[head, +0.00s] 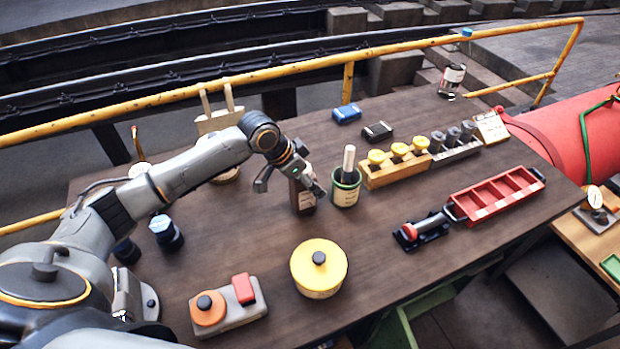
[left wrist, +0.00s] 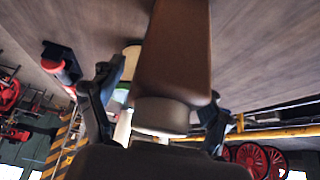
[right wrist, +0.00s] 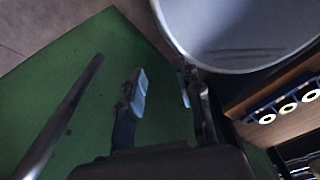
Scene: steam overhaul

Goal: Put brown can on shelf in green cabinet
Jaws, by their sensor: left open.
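In the left wrist view the brown can (left wrist: 172,60) fills the space between the open fingers of the left gripper (left wrist: 160,105); firm contact cannot be told. My right gripper (right wrist: 163,92) is open and empty in the right wrist view, near a green panel (right wrist: 75,110). A green frame (head: 405,325) shows below the table edge; whether it is the green cabinet is unclear.
A green pot (head: 346,190) with a pale handle stands close right of the can. A yellow-lidded pot (head: 319,268), wooden rack (head: 392,172) and red tray (head: 497,197) share the table. A grey round vessel (right wrist: 240,50) is close to my right gripper. Table space before the can is clear.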

